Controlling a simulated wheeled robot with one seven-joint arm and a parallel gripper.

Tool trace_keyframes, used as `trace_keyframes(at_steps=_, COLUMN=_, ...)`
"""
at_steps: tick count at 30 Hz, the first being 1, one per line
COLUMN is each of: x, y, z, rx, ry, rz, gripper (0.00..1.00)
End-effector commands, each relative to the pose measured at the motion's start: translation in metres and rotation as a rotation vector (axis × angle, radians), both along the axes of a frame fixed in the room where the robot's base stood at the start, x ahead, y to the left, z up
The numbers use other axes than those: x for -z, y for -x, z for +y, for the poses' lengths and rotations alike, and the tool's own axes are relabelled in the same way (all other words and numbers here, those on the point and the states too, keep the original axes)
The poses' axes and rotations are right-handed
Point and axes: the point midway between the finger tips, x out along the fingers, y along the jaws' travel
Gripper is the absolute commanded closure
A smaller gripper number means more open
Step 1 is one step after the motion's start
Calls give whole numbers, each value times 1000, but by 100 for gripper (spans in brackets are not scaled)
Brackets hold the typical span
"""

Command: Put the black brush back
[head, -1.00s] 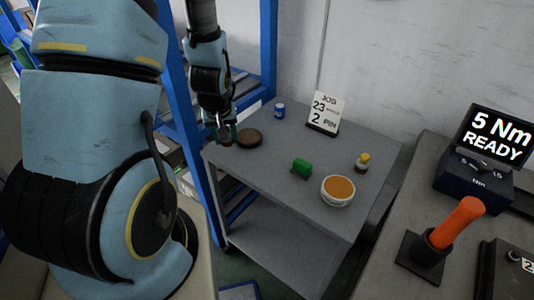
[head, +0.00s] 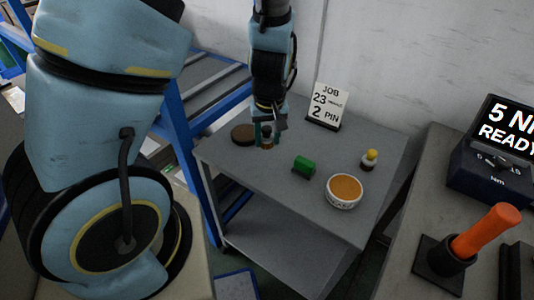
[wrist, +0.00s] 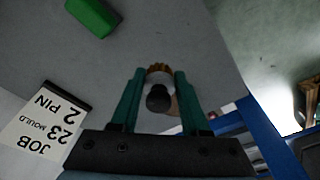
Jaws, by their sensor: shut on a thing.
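My gripper (head: 266,132) is over the grey cart top (head: 235,160), just right of a dark round disc (head: 243,134). Its green fingers (wrist: 155,95) are shut on the black brush (wrist: 158,97), which shows a black round knob, a pale body and brown bristles. In the head view only a small brownish part of the brush (head: 267,144) shows between the fingertips, low over the cart. I cannot tell whether it touches the top. In the wrist view a brown edge, perhaps the disc, shows behind the right finger.
On the cart are a green block (head: 304,166), a white bowl with orange filling (head: 343,191), a yellow-topped small brush (head: 370,159) and a job card (head: 327,107). A bench at right holds an orange-handled tool (head: 486,231). A blue-framed rack (head: 176,120) stands left.

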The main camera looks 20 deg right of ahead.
Motion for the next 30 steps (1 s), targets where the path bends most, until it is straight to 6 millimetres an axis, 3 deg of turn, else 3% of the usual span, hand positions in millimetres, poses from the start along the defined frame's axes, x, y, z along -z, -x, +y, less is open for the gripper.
trace_keyframes(at_steps=13, x=49, y=0, z=1, rx=0, ry=-1, rz=2, gripper=100)
trace_keyframes(at_steps=27, x=59, y=0, z=0, rx=0, ry=2, rz=-1, gripper=100)
trace_keyframes(at_steps=28, x=58, y=0, z=0, rx=0, ry=2, rz=-1, gripper=52)
trace_keyframes(at_steps=30, x=58, y=0, z=0, rx=0, ry=2, rz=-1, gripper=44)
